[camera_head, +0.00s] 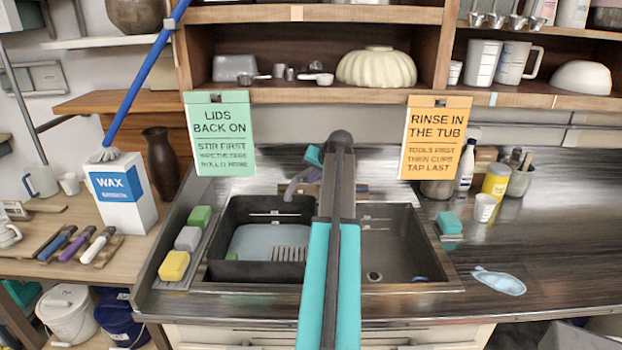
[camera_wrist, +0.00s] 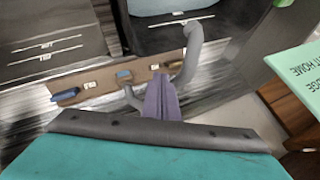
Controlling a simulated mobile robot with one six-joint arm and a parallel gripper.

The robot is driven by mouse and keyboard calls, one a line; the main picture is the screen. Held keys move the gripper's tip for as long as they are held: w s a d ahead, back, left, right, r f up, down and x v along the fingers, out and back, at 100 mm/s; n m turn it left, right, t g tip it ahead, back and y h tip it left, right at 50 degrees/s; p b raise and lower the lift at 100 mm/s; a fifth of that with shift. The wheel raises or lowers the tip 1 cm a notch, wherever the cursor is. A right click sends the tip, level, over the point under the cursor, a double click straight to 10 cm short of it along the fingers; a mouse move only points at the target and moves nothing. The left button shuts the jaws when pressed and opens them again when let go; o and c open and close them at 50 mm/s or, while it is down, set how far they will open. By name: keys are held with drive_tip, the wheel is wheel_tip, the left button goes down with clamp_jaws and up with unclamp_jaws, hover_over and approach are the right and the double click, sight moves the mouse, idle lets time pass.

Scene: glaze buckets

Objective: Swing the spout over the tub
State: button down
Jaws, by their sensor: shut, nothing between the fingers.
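The spout (camera_head: 296,184) is a grey curved pipe behind the sink. It bends left in the head view, and its tip overlaps the back rim of the dark tub (camera_head: 233,216) in the left basin. In the wrist view the spout (camera_wrist: 188,62) runs from behind my fingers, and its tip lies against the tub (camera_wrist: 181,42). My gripper (camera_wrist: 163,88) is shut and empty, its fingers beside the pipe. I cannot tell whether they touch it.
An empty right basin (camera_head: 405,240) lies beside the tub. Several sponges (camera_head: 188,238) line the left edge. Two sign cards (camera_head: 219,135) hang from the shelf (camera_head: 300,95) above. Cups and bottles stand back right, and a spoon rest (camera_head: 498,282) lies on the counter.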

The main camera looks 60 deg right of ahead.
drive_tip(key=b+v, duration=0.1)
drive_tip(key=v, duration=0.4)
drive_tip(key=s+a+f+b+v, duration=0.1)
drive_tip(key=v, duration=0.5)
drive_tip(key=shift+s+a+f+b, duration=0.15)
drive_tip(key=shift+s+b, duration=0.2)
idle(0.4)
